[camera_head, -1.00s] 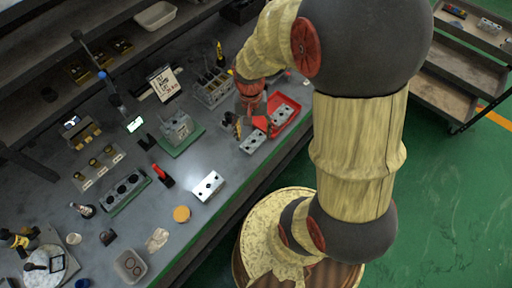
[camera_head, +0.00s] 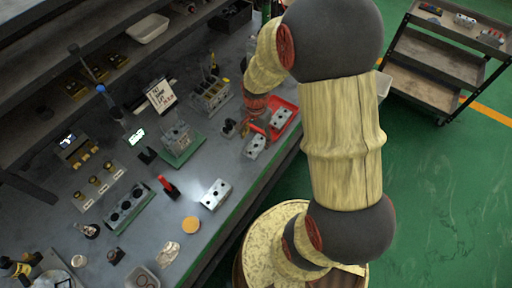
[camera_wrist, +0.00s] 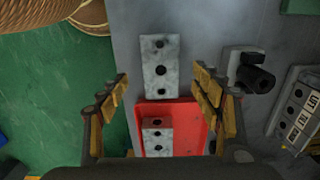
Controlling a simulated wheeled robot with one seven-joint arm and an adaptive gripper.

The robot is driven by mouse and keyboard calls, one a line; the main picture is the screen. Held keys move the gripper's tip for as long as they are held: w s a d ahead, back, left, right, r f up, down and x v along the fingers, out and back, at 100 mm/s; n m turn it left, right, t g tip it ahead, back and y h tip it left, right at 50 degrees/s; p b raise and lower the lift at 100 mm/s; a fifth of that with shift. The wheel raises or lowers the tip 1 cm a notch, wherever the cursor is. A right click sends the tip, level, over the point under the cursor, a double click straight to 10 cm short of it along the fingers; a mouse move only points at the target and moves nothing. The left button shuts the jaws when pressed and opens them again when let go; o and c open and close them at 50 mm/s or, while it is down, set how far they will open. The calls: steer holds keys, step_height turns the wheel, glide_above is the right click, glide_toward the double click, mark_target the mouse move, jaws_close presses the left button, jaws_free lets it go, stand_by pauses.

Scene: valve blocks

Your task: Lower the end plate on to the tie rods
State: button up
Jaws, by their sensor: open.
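My gripper (camera_wrist: 163,88) is open and empty, its yellow-padded fingers apart on either side of the red tray's (camera_wrist: 190,108) near end. A grey metal plate with holes (camera_wrist: 160,66) lies flat just beyond the tray; it also shows in the head view (camera_head: 255,147). A second holed block (camera_wrist: 157,135) lies in the tray. Another pale holed block (camera_head: 216,193) lies nearer the bench edge. I cannot tell which is the end plate. A grey assembly (camera_head: 178,137) stands on a green mat (camera_head: 184,155); tie rods on it are too small to make out.
A rack of cylinders (camera_head: 211,95) stands behind the mat. A dark fitting (camera_wrist: 252,75) lies right of the plate in the wrist view. A red-handled tool (camera_head: 168,186), a green valve block (camera_head: 127,206) and a yellow disc (camera_head: 191,225) occupy the bench. Bare bench lies between them.

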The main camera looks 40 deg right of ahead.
mark_target(256, 145)
step_height(256, 145, down, 5)
steer(key=shift+w+d+r+b, duration=0.1)
steer(key=shift+r+b, duration=0.1)
steer(key=shift+b, duration=0.6)
steer(key=shift+c, duration=0.8)
steer(key=c, duration=1.3)
steer(key=shift+r, duration=0.15)
